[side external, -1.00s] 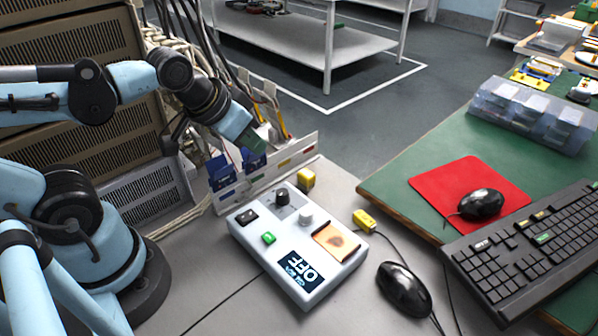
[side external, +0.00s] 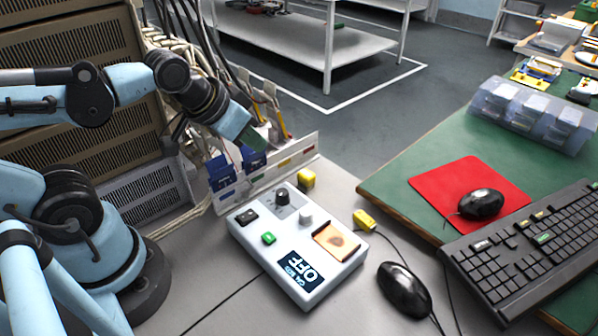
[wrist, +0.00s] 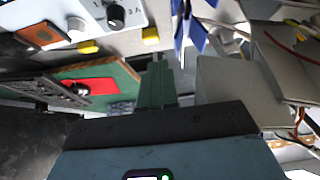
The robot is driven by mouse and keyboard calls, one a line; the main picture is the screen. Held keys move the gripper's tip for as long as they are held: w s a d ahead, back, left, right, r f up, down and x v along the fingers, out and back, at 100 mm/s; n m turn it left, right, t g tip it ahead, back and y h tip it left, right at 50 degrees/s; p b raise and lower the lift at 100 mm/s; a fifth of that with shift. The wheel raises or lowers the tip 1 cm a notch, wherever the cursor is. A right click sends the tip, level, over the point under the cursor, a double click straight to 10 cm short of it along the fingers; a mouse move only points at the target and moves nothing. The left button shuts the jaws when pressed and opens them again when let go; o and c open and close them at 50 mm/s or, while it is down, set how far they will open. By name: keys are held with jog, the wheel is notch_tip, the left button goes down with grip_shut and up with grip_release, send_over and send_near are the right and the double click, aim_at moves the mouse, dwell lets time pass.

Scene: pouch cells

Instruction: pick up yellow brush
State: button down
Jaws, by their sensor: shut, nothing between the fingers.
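My gripper (side external: 259,143) has green fingers and is shut and empty. It is angled down over the long upright rack (side external: 270,177) behind the white control box, next to blue-handled items (side external: 222,172). A thin yellow stick-like item (side external: 281,124), which may be the yellow brush, stands just right of and behind the fingers; its lower end is hidden. In the wrist view the closed fingers (wrist: 158,75) point up the picture, with a blue item (wrist: 190,32) to their right. I cannot make out the brush clearly there.
The white control box (side external: 322,285) with an OFF display stands in front of the rack. A yellow block (side external: 306,179), a yellow connector (side external: 364,219) and a black mouse (side external: 403,290) lie nearby. A green table (side external: 400,180) is at right. Cables hang behind the rack.

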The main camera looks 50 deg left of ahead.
jog(key=c, duration=0.8)
grip_release()
jog(key=shift+o, duration=0.2)
jog(key=m+g, duration=0.7)
jog(key=m, duration=1)
send_over(307, 173)
jog(key=f, duration=0.2)
jog(key=shift+m, duration=0.3)
jog(key=shift+f, duration=5.85)
